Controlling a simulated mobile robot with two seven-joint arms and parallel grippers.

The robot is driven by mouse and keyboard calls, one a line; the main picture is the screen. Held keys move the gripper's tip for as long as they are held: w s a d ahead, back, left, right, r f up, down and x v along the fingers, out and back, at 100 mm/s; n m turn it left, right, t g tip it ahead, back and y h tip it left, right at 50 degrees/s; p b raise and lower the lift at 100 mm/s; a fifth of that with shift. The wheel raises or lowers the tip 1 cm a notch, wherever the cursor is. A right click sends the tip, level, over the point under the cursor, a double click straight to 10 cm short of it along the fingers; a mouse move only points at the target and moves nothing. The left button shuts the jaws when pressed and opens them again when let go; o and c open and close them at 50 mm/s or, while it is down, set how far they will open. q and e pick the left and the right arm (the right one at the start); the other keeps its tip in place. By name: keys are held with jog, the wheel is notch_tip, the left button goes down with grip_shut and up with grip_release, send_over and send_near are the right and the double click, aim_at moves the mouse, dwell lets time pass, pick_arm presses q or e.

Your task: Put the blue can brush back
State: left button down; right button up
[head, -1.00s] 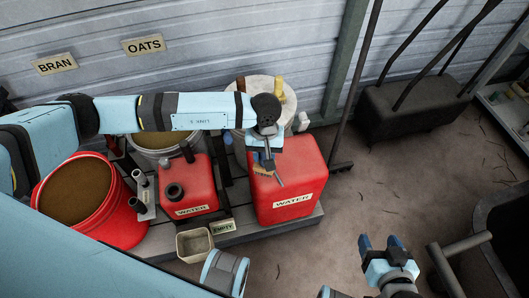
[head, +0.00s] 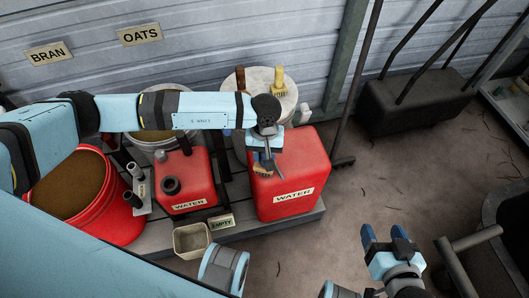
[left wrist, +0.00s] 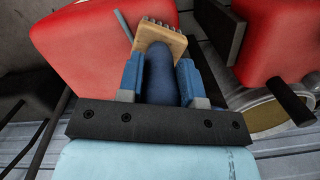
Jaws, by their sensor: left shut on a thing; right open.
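My left gripper (head: 264,155) is shut on a brush (head: 263,168) in front of the large red water can (head: 299,172). In the left wrist view the gripper (left wrist: 161,80) holds the brush by its dark blue handle (left wrist: 163,75). Its tan head with short bristles (left wrist: 160,37) points away from the gripper, toward the red can. A thin grey-blue rod shows beside the head. Whether the brush touches the can I cannot tell. My right gripper (head: 385,237) is open and empty over the floor at the lower right.
A smaller red water can (head: 188,180), a rack with dark tubes (head: 141,188) and a red tub (head: 104,227) stand on the pallet. A beige bin (head: 191,240) stands before it by an EMPTY sign (head: 222,222). A white-topped drum (head: 257,82) holding brown and yellow handles stands behind.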

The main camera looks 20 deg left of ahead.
pick_arm(q)
jog(key=shift+f+b, duration=0.4)
jog(key=shift+f, duration=0.05)
pick_arm(e)
jog(key=shift+f, duration=0.5)
pick_arm(q)
jog(key=c, duration=0.8)
grip_release()
jog(key=shift+o, duration=0.5)
pick_arm(e)
jog(key=shift+s+f, duration=0.1)
jog(key=shift+a, duration=0.1)
pick_arm(q)
jog(key=shift+w+r, duration=0.1)
jog(key=shift+r, duration=0.4)
jog(key=r, duration=0.4)
jog(key=w+r+p, duration=0.1)
jog(key=r, duration=0.3)
jog(key=r+p, duration=0.1)
jog(key=r, duration=0.3)
jog(key=shift+w+a+r, duration=0.15)
jog(key=shift+a+r, duration=0.1)
jog(key=shift+r, duration=0.15)
pick_arm(e)
jog(key=shift+s+d+r+g, duration=0.15)
jog(key=shift+d+r+g, duration=0.15)
jog(key=shift+r, duration=0.1)
